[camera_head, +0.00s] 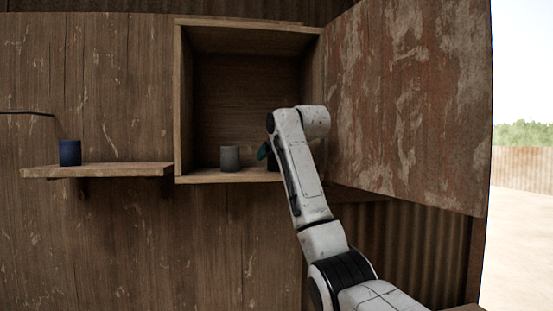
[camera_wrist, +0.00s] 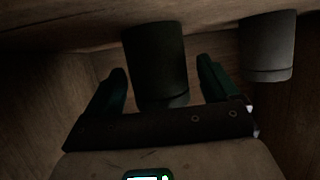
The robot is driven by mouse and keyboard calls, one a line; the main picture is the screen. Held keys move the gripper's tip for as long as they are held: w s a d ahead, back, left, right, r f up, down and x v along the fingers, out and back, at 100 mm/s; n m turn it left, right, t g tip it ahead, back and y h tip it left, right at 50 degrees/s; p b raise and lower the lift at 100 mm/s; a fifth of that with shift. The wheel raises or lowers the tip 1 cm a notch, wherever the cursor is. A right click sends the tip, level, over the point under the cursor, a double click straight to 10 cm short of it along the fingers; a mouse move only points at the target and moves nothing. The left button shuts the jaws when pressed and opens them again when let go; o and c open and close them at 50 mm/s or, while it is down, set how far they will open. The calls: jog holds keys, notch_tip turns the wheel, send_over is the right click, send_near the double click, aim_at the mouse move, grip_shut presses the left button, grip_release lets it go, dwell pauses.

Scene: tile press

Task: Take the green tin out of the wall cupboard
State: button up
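The green tin (camera_wrist: 155,58) looks very dark green in the wrist view, where the picture is inverted and the tin hangs from the shelf surface at the top. My gripper (camera_wrist: 161,68) is open, with one finger on each side of the tin and a visible gap on both sides. In the head view, only a dark sliver of the tin (camera_head: 272,163) shows on the cupboard floor, mostly hidden behind my arm. One teal finger of my gripper (camera_head: 263,151) shows there. The wall cupboard (camera_head: 179,100) stands open.
A grey tin (camera_head: 230,158) stands left of the green tin on the cupboard floor; it also shows in the wrist view (camera_wrist: 268,45). The cupboard door (camera_head: 410,100) is swung wide open at right. A blue tin (camera_head: 69,153) stands on a separate shelf (camera_head: 120,169) at left.

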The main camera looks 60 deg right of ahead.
jog(key=c, duration=1.2)
jog(key=shift+o, duration=0.2)
jog(key=shift+r, duration=0.1)
